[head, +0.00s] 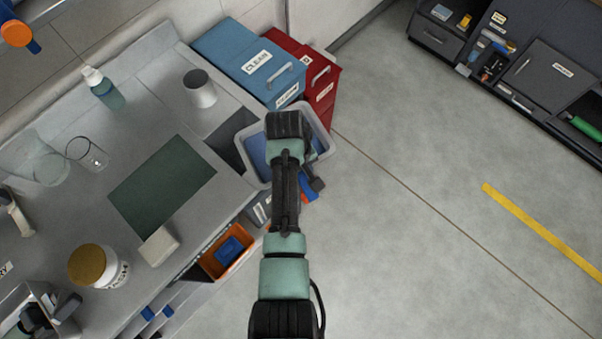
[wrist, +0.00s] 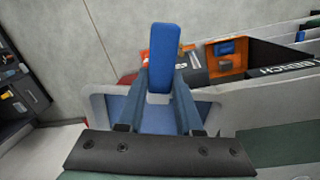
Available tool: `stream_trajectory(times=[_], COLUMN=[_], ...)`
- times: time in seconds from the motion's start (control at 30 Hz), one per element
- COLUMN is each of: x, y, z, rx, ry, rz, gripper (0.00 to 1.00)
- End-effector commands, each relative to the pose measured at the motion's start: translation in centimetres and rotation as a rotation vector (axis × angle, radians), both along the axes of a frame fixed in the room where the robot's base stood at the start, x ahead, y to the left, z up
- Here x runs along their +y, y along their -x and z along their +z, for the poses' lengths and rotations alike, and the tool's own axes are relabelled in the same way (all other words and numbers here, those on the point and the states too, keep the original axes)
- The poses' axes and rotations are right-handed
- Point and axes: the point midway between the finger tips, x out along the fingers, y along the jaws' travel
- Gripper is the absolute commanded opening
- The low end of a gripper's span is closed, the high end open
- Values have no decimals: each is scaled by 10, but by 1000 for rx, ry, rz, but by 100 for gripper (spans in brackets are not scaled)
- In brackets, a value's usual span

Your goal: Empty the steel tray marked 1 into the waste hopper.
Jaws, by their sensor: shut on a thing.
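My gripper (wrist: 160,88) is shut on a blue block-like piece (wrist: 165,50), which stands up between the fingers in the wrist view. In the head view my arm's end is over a pale grey tub (head: 329,148) with a blue inside. The tub's rim also shows behind the fingers in the wrist view (wrist: 98,98). A steel tray (head: 58,290) with dark and green items is cut off at the lower left of the head view. Its number cannot be read. No label names the waste hopper, so I cannot tell which container it is.
A blue cabinet marked CLEAN (head: 240,62) and a red cabinet (head: 322,75) stand behind the tub. An orange bin (head: 212,265) is below.

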Motion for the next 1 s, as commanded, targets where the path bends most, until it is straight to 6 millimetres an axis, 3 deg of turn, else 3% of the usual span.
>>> stream_trajectory(times=[1.0], x=[47], y=[9], z=[78], rx=[-123], ry=[577], rz=[4], gripper=[0])
